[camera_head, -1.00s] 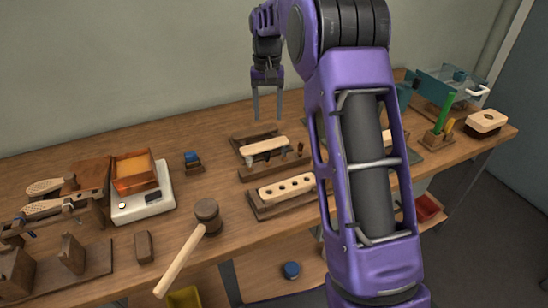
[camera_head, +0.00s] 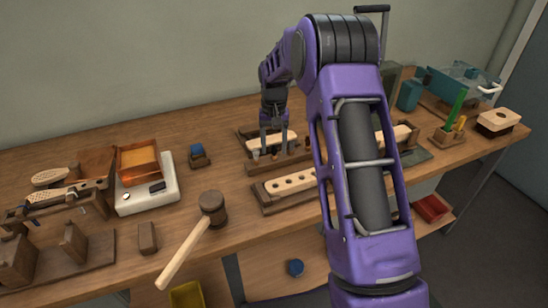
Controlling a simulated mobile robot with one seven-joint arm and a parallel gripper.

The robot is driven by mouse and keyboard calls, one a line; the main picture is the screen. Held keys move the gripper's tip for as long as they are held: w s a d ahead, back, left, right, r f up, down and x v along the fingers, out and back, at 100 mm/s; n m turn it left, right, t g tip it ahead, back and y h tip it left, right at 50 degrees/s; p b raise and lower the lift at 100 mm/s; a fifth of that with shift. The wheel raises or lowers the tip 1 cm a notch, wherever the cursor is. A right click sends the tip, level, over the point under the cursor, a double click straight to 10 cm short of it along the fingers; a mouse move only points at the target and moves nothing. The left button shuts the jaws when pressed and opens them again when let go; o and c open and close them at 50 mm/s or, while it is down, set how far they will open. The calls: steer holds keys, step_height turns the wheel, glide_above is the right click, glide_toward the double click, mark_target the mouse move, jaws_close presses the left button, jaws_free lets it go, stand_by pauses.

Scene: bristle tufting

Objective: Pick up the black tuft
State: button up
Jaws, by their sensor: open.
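My gripper (camera_head: 273,150) is open, pointing down over the front row of the wooden tuft rack (camera_head: 284,166) at the back middle of the table. Its two fingers come down in front of a pale wooden block, close to the small tufts standing in the rack. Several small tufts show in this row, one pale-tipped (camera_head: 255,154) at the left and a dark one (camera_head: 308,141) at the right. They are too small to tell surely which is the black tuft. Whether the fingers straddle or touch a tuft cannot be told. I see nothing held.
A pale block with holes (camera_head: 292,184) lies in a wooden holder in front of the rack. A wooden mallet (camera_head: 212,207) lies at the front. Right of my arm are a green stick (camera_head: 457,107) and a teal container (camera_head: 410,93).

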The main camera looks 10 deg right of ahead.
step_height(320, 180, down, 2)
jaws_close()
stand_by(0.3)
